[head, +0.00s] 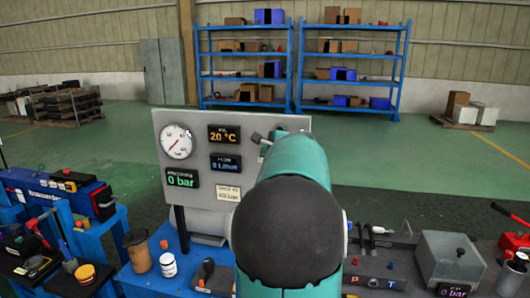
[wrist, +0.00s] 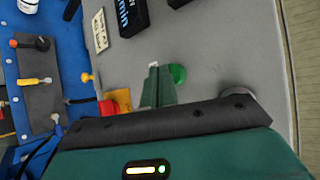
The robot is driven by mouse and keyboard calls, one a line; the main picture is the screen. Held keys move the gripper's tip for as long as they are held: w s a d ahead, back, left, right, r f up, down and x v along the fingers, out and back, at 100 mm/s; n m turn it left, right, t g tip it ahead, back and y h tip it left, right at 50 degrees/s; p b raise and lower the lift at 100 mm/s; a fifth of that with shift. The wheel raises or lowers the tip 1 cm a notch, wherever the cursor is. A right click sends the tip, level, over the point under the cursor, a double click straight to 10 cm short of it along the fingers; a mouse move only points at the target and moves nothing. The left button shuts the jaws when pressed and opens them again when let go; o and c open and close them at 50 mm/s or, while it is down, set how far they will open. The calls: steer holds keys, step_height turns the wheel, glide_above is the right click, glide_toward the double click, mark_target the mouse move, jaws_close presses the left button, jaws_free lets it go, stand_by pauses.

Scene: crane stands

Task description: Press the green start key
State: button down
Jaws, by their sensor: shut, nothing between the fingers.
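The green start key (wrist: 178,75) is a round green button on the grey panel in the wrist view. My gripper (wrist: 154,70) is shut and empty. In that view its fingertips appear just left of the key, and the finger overlaps the key's left edge. I cannot tell whether they touch the key or the panel. In the head view the grey panel (head: 220,115) stands upright behind my arm. My arm hides its right part, and I cannot make out the key clearly there.
A yellow and red switch (wrist: 117,101) sits left of my fingers in the wrist view. The head view shows a round gauge (head: 176,141) and dark displays on the panel. A blue bench with a white jar (head: 168,265) stands below. Blue shelves (head: 352,60) are far behind.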

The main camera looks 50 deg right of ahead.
steer(key=shift+w+d, duration=0.15)
steer(key=shift+d, duration=0.3)
stand_by(0.5)
stand_by(0.3)
steer(key=shift+s+a, duration=0.35)
steer(key=shift+a, duration=0.5)
steer(key=a, duration=0.1)
steer(key=s+a, duration=0.1)
steer(key=a, duration=0.1)
steer(key=s+a, duration=0.1)
steer(key=shift+a, duration=0.3)
stand_by(0.7)
